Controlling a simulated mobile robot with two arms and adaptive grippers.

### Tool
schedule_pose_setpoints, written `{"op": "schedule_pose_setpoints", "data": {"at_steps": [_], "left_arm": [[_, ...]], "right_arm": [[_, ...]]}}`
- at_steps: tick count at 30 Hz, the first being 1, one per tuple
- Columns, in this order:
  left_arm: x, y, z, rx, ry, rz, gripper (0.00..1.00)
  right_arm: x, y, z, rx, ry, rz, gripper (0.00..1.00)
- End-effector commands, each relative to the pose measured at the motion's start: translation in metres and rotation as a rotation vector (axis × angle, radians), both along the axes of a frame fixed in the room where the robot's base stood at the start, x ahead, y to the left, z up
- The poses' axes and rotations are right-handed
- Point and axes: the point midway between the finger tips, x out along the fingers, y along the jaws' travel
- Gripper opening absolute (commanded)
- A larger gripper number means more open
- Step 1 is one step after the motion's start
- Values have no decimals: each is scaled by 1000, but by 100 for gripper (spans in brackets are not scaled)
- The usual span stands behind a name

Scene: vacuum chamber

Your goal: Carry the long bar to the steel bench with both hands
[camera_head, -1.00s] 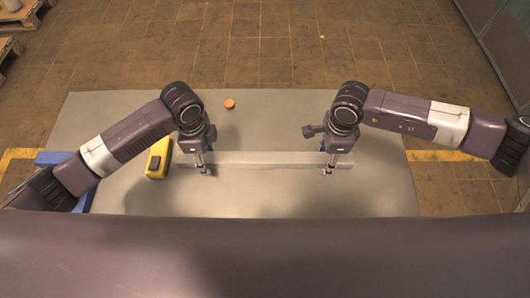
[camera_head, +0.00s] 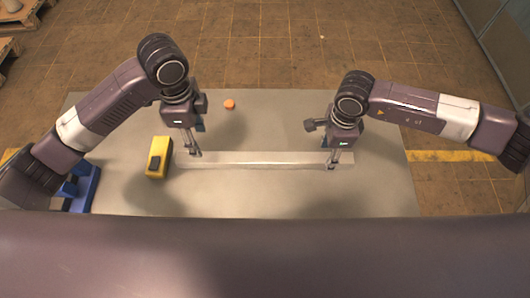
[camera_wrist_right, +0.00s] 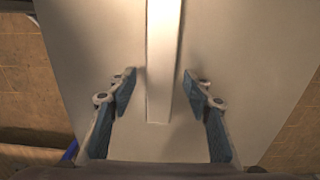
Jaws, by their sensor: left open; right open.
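The long pale grey bar (camera_head: 265,160) lies level across the grey bench top (camera_head: 270,195). My left gripper (camera_head: 194,155) is open at the bar's left end. My right gripper (camera_head: 333,165) is open near its right end. In the right wrist view the bar (camera_wrist_right: 161,60) runs from the top edge down between the two separated blue-padded fingers (camera_wrist_right: 158,97), with a gap on each side. The left gripper's fingertips are small in the head view, so I cannot tell whether they touch the bar.
A yellow and black box-like object (camera_head: 158,157) stands just left of the bar. A small orange round object (camera_head: 229,104) lies behind it. A blue item (camera_head: 82,187) is at the bench's left edge. The bench top in front of the bar is clear.

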Motion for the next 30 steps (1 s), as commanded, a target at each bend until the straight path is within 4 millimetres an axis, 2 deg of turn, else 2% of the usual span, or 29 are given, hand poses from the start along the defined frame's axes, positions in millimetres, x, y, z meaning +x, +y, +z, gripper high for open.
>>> {"op": "schedule_pose_setpoints", "data": {"at_steps": [1,6,12,18,30], "left_arm": [[0,0,0,0,0,0,46],[0,0,0,0,0,0,46],[0,0,0,0,0,0,46],[0,0,0,0,0,0,46],[0,0,0,0,0,0,46]], "right_arm": [[2,0,13,3,-5,0,46],[2,0,49,1,-4,0,46],[1,0,80,1,-3,-1,46],[0,0,90,0,0,0,46],[1,0,90,0,0,-1,46]]}}
